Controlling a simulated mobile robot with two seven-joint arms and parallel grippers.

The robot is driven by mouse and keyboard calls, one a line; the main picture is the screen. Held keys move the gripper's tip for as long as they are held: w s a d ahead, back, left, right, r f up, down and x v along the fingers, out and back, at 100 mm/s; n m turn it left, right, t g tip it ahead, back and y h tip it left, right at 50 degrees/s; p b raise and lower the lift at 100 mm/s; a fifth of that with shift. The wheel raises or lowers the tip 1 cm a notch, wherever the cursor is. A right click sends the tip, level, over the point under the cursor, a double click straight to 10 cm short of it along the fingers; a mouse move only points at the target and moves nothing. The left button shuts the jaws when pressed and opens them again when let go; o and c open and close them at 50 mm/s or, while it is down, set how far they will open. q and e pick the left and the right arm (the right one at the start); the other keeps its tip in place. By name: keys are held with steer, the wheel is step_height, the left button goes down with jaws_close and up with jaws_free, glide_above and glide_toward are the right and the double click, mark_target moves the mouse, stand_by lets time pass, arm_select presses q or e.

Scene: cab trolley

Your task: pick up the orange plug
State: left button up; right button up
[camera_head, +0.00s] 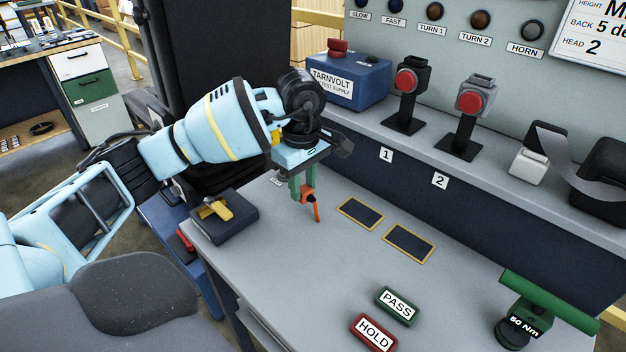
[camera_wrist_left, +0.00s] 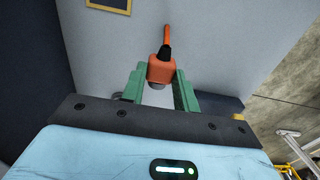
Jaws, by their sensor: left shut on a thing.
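The orange plug (camera_head: 308,194) is between the green fingers of my left gripper (camera_head: 302,186), which is shut on it. In the head view its orange tail hangs down to the right over the grey bench top (camera_head: 300,270). In the left wrist view the plug (camera_wrist_left: 161,70) sits between the two fingertips of the left gripper (camera_wrist_left: 160,85), with a black neck and an orange tail beyond it. I cannot tell whether the tail touches the bench. My right gripper is not in view.
A dark block with a yellow piece (camera_head: 214,209) stands at the bench's left edge. Two yellow-framed dark pads (camera_head: 408,243) lie right of the plug. PASS (camera_head: 397,304) and HOLD (camera_head: 373,333) blocks and a green 50 Nm tool (camera_head: 545,305) are nearer the front. Red-button posts (camera_head: 468,115) stand behind.

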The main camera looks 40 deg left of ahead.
arm_select(q)
steer(key=s, duration=0.7)
steer(key=s+r, duration=0.1)
steer(key=s, duration=0.3)
steer(key=shift+d+b, duration=0.15)
steer(key=shift+b, duration=0.15)
steer(key=shift+s, duration=0.7)
